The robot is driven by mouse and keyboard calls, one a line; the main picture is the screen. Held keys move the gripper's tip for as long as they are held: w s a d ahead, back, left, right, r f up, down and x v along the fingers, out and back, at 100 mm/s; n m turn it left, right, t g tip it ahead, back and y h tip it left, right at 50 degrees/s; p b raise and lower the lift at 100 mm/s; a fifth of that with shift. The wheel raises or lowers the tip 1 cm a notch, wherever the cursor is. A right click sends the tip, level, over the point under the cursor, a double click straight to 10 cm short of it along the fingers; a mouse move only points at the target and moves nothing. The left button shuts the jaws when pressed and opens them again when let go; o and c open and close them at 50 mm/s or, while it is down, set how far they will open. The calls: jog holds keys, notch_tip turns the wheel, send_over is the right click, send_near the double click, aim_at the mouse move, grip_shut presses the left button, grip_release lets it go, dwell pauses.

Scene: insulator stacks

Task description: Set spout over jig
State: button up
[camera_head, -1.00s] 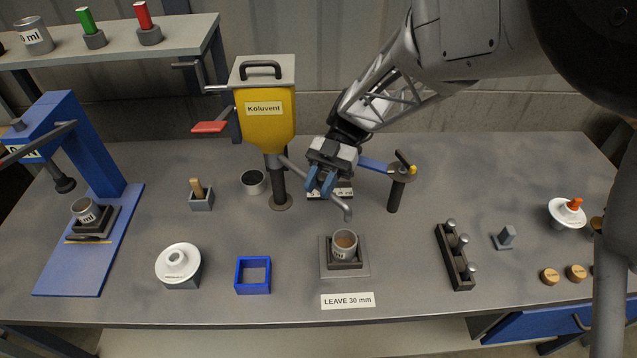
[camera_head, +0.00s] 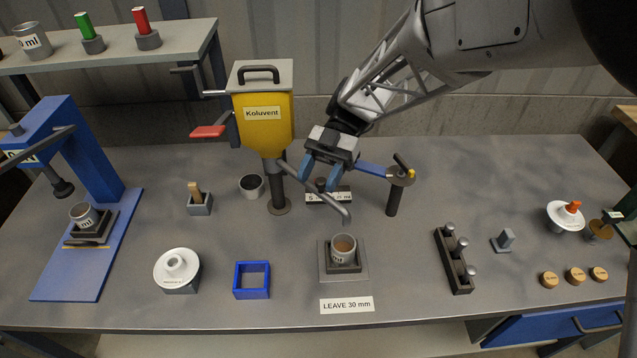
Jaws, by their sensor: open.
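The spout (camera_head: 333,205) is a grey pipe reaching right and forward from under the yellow Koluvent dispenser (camera_head: 264,125). Its bent-down end shows just behind the jig and above it in the picture. The jig (camera_head: 326,268) is a grey square plate with a dark holder, and a small cup (camera_head: 343,247) with brown contents stands in it. My gripper (camera_head: 321,172), with blue fingers, is open over the middle of the spout, close to a small dark knob (camera_head: 321,185). I cannot tell whether a finger touches the spout.
A blue arm on a dark post (camera_head: 395,195) stands right of my gripper. A "LEAVE 30 mm" label (camera_head: 347,304) lies in front of the jig. A blue square frame (camera_head: 252,280) is to its left, a dark rack (camera_head: 455,262) to its right.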

jog(key=s+d, duration=0.2)
jog(key=s, duration=0.5)
jog(key=s+d+r, duration=0.1)
jog(key=s+d, duration=0.2)
jog(key=s, duration=0.5)
jog(key=shift+r, duration=0.15)
jog(key=shift+d, duration=0.1)
jog(key=d+r+m+t+h, duration=0.3)
jog(key=d+m+t, duration=0.2)
jog(key=m, duration=1)
jog(key=w+d+r+m+t+h, duration=0.1)
jog(key=d+r+m+t+h, duration=0.2)
jog(key=m+t, duration=0.6)
jog(key=d+r+m, duration=0.1)
jog(key=d+m, duration=0.1)
jog(key=m, duration=0.4)
jog(key=shift+w+d+r+h, duration=0.15)
jog(key=shift+d+h, duration=0.15)
jog(key=shift+d, duration=0.05)
